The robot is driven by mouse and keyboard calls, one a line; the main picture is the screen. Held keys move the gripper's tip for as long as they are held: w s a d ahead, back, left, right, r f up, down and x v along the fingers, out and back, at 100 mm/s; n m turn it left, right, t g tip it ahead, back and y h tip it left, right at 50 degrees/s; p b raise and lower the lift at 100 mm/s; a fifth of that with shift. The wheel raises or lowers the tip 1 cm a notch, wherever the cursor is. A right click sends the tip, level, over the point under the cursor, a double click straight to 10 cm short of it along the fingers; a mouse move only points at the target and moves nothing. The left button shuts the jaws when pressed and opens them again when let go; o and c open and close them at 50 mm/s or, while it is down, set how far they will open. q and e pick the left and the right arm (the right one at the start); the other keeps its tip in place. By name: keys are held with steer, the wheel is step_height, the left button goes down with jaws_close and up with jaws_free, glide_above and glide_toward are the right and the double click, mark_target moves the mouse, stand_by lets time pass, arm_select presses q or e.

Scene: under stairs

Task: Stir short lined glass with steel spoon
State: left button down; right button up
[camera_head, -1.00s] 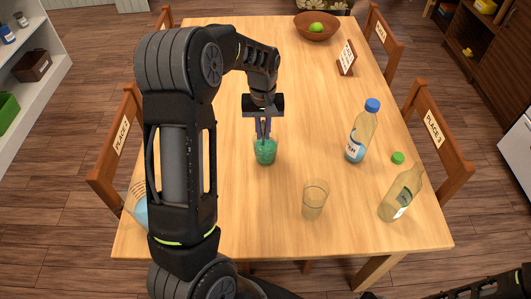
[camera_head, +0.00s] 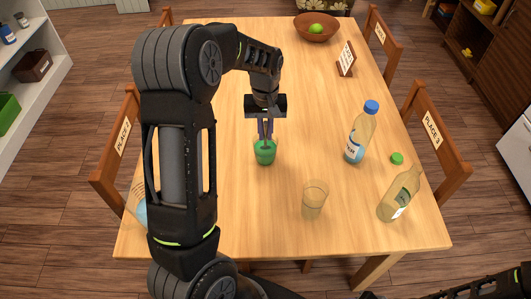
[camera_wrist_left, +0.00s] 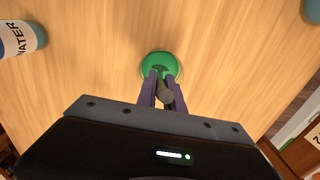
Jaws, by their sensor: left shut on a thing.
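A short glass (camera_head: 265,157) with green contents stands on the wooden table, right below my left gripper. My left gripper (camera_head: 265,136) points down at the glass and is shut on the steel spoon. In the left wrist view the end of the spoon handle (camera_wrist_left: 165,96) shows between the fingers (camera_wrist_left: 162,90), above the green glass (camera_wrist_left: 158,66). The lower part of the spoon is inside the glass and mostly hidden by the green contents. Part of my right arm shows at the bottom right edge; its gripper cannot be made out.
An empty glass (camera_head: 314,199) stands to the right and nearer. A bowl (camera_head: 317,27) and a sign (camera_head: 347,59) are at the back. The table centre is clear.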

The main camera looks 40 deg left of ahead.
arm_select(q)
steer(key=shift+s+d+r+p, duration=0.15)
steer(key=shift+r+p, duration=0.7)
steer(key=shift+r, duration=0.5)
steer(key=shift+s+d+r+p, duration=0.1)
steer(key=shift+s+r+p, duration=0.1)
steer(key=shift+r+p, duration=0.95)
steer(key=shift+s+d+r+p, duration=0.15)
steer(key=shift+r+p, duration=0.45)
steer(key=shift+r, duration=0.95)
steer(key=shift+r, duration=0.1)
step_height(320, 180, up, 4)
steer(key=p, duration=0.3)
